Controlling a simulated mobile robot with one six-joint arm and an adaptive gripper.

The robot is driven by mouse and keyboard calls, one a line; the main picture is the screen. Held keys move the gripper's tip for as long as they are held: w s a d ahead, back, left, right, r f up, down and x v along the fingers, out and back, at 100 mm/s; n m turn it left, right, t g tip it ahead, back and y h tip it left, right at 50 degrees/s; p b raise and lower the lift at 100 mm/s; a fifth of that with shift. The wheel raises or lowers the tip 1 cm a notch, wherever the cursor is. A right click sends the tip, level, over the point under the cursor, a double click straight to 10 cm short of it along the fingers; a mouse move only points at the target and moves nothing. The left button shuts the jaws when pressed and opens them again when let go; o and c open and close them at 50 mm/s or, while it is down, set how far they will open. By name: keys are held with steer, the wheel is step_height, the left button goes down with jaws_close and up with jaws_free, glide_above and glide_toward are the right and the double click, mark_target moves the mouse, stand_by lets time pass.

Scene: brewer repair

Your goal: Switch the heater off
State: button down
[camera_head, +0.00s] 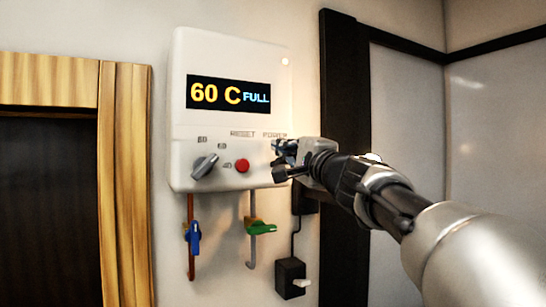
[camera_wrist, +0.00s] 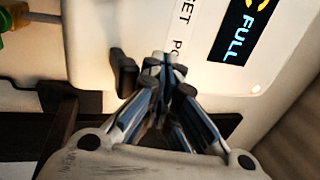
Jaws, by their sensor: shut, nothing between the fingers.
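The heater (camera_head: 225,115) is a white box on the wall. Its display (camera_head: 228,93) reads "60 C FULL", and it also shows in the wrist view (camera_wrist: 245,30). A small light (camera_head: 285,62) at its upper right glows. My gripper (camera_head: 280,158) is shut and empty at the heater's lower right, by the POWER label (camera_head: 275,135). In the wrist view its fingertips (camera_wrist: 166,62) are close to the panel, beside a black lever-like part (camera_wrist: 123,72) near that label. Whether they touch it, I cannot tell. In the head view my gripper hides that spot.
A grey knob (camera_head: 205,166) and red reset button (camera_head: 242,166) are left of my gripper. Below hang pipes with a blue valve handle (camera_head: 193,237) and a green one (camera_head: 261,228). A black box (camera_head: 290,278) with a cable is lower right. A dark post (camera_head: 342,60) stands right.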

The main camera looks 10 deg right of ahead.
steer(key=shift+f+b, duration=0.3)
steer(key=shift+b, duration=0.05)
steer(key=shift+f+b, duration=0.7)
steer(key=shift+b, duration=0.05)
steer(key=shift+f, duration=0.1)
steer(key=s+d+r+b, duration=0.1)
steer(key=s+d+b, duration=0.2)
steer(key=s, duration=0.6)
steer(key=shift+s+r, duration=0.2)
steer(key=shift+s, duration=0.1)
stand_by(0.3)
stand_by(0.4)
